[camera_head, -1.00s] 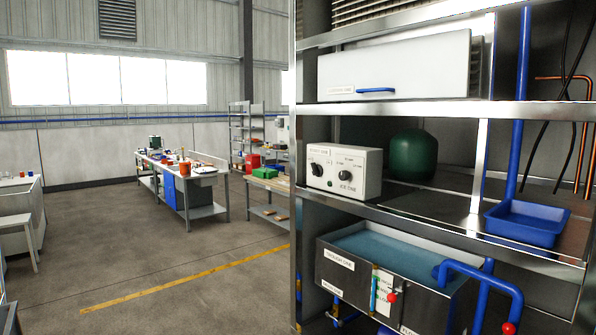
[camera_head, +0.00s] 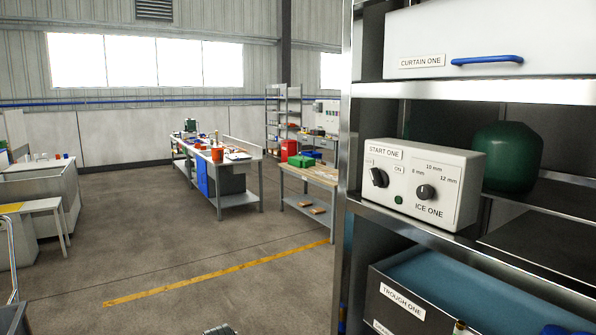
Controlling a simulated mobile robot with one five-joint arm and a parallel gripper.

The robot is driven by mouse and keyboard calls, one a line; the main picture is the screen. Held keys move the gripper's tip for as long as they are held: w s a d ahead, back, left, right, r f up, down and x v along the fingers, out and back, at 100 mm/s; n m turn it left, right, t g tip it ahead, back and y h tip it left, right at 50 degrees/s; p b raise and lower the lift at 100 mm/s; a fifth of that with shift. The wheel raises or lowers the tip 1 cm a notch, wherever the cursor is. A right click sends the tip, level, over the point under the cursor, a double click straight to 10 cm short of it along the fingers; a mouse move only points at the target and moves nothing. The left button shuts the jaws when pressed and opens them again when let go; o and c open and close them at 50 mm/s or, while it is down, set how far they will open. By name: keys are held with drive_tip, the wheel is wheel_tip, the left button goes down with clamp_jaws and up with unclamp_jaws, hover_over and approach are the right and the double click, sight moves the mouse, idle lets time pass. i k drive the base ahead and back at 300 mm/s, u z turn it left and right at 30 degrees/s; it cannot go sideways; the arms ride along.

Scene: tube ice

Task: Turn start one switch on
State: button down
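The start one switch (camera_head: 378,178) is a black rotary knob on the left of a white control box (camera_head: 466,190), under a START ONE label (camera_head: 384,152). An ON mark (camera_head: 398,170) sits to its upper right. The knob looks turned toward the upper left, away from ON, but its pointer is small. A small dark green lamp (camera_head: 398,200) below the mark looks unlit. A second black knob, ICE ONE (camera_head: 425,192), with millimetre marks, is on the right of the same panel.
The box stands on the middle metal shelf, beside a green rounded tank (camera_head: 511,158). A white curtain one panel (camera_head: 560,35) is above and trough one (camera_head: 383,305) below. The rack's upright post (camera_head: 343,200) is left of the box. Open floor (camera_head: 190,255) lies left.

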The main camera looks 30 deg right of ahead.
sight(380, 179)
drive_tip(key=u, duration=0.4)
drive_tip(key=i, duration=0.85)
drive_tip(key=u, duration=0.7)
drive_tip(key=i, duration=0.55)
drive_tip(key=z, duration=0.4)
drive_tip(key=k, duration=0.6)
drive_tip(key=u, duration=0.3)
